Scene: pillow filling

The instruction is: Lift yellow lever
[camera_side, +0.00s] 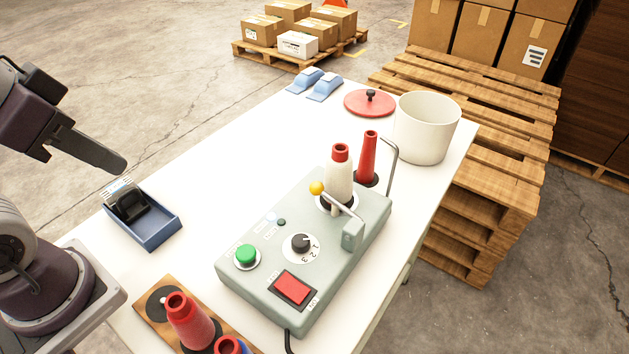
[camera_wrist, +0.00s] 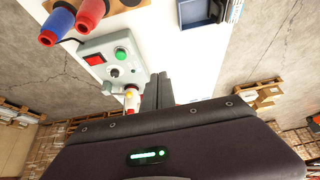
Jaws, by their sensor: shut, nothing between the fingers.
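The lever's yellow knob (camera_side: 316,188) sits at the end of a metal rod on the grey-green machine (camera_side: 240,290). The rod runs low past the base of a white yarn cone (camera_side: 339,172) to a block (camera_side: 353,234) at the machine's right side. In the wrist view the knob and the white cone (camera_wrist: 132,103) are small and partly crowded together beyond the fingers. My gripper (camera_side: 121,165) is shut and empty. It hangs in the air at the left, well apart from the lever, above the blue tray's side of the table.
The machine has a green button (camera_side: 246,256), a black dial (camera_side: 300,243) and a red switch (camera_side: 292,289). A red cone (camera_side: 368,155) and a bent metal rod stand behind it. A blue tray (camera_side: 160,231) stands left; red and blue cones stand in front. A white pot (camera_side: 425,130) stands behind.

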